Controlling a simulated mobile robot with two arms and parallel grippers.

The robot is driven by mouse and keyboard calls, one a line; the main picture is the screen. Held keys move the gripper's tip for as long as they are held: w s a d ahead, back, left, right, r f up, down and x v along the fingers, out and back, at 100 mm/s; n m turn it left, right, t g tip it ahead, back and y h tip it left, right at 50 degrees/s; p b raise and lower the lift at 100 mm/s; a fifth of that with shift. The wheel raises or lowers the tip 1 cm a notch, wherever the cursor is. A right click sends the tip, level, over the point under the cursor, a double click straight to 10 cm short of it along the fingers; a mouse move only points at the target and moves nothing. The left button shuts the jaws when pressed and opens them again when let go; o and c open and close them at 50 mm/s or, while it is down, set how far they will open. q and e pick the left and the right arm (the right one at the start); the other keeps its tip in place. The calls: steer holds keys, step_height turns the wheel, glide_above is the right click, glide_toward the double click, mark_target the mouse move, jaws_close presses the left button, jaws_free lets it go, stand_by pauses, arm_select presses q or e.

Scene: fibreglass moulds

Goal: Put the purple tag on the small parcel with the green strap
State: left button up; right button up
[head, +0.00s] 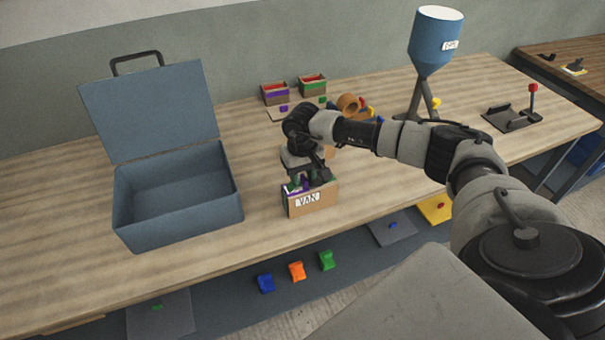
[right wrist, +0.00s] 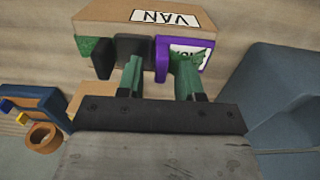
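The small parcel (head: 326,198) is a cardboard box with a white VAN label, near the table's front edge. It also shows at the top of the right wrist view (right wrist: 217,22). A green strap (right wrist: 91,46) shows on it, partly hidden. The purple tag (right wrist: 162,60) with a white face is against the parcel by my fingertips; a dark block sits beside it. My right gripper (head: 308,180) points down at the parcel's top. Its green fingers stand apart, with purple and dark parts between or behind the tips; whether they grip the tag is unclear. My left gripper is not in view.
An open blue-grey case (head: 180,220) stands left of the parcel. Small strapped boxes (head: 312,87) and a brown roll (head: 347,103) are behind. A blue hopper (head: 436,45) stands at back right. Blue, orange (head: 297,270) and green pieces lie below the front edge.

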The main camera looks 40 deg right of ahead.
mark_target(302, 175)
steer(key=shift+r, duration=0.15)
steer(key=shift+r, duration=0.2)
step_height(302, 175, up, 12)
steer(key=b, duration=0.3)
steer(key=shift+f, duration=0.15)
